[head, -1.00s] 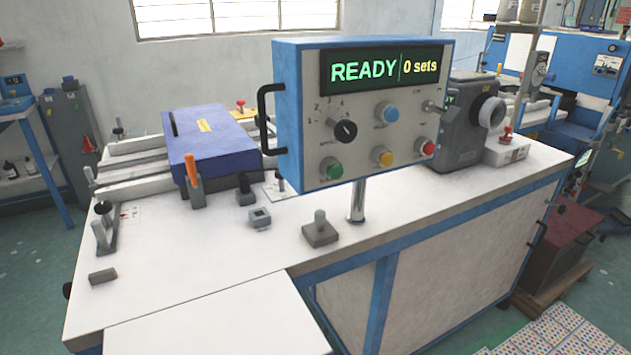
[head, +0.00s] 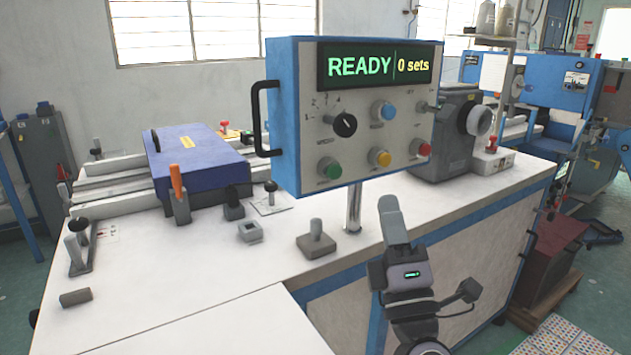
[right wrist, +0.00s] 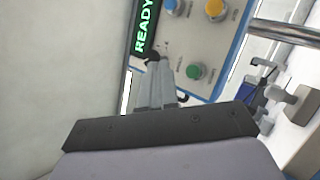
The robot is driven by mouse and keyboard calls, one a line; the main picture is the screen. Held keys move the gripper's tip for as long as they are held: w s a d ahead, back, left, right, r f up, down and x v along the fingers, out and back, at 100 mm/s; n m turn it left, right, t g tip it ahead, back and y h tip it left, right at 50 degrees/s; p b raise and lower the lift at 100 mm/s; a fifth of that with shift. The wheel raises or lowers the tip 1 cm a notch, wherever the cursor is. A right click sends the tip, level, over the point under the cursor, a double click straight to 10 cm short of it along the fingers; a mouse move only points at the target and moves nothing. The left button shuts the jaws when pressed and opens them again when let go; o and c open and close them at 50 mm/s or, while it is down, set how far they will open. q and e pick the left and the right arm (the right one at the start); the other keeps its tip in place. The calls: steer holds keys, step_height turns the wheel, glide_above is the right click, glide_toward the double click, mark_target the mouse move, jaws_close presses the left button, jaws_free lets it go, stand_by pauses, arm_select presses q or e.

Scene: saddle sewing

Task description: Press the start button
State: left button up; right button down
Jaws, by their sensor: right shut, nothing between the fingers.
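The control panel (head: 300,118) is a blue and grey box on a post, and its display (head: 380,66) reads "READY" and "0 sets". A round green button (head: 330,168), likely the start button, sits at the panel's lower left; its label is too small to read. It also shows in the right wrist view (right wrist: 195,71). My right gripper (head: 388,205) is shut and empty, below and to the right of the panel's lower edge. In the right wrist view its fingertips (right wrist: 162,66) appear left of the green button, apparently touching nothing. My left gripper is out of view.
A yellow button (head: 380,158), a red button (head: 420,148), a blue button (head: 383,110) and a black selector knob (head: 344,125) share the panel face. The panel stands over a white worktop (head: 170,295) with small fixtures and a blue-covered unit (head: 200,166).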

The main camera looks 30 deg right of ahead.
mark_target(335, 172)
steer(key=shift+s+a+r+t, duration=0.15)
steer(key=shift+r+t, duration=0.15)
steer(key=shift+r, duration=0.2)
steer(key=w, duration=0.9)
steer(key=shift+a, duration=0.4)
stand_by(1.0)
steer(key=shift+b, duration=0.35)
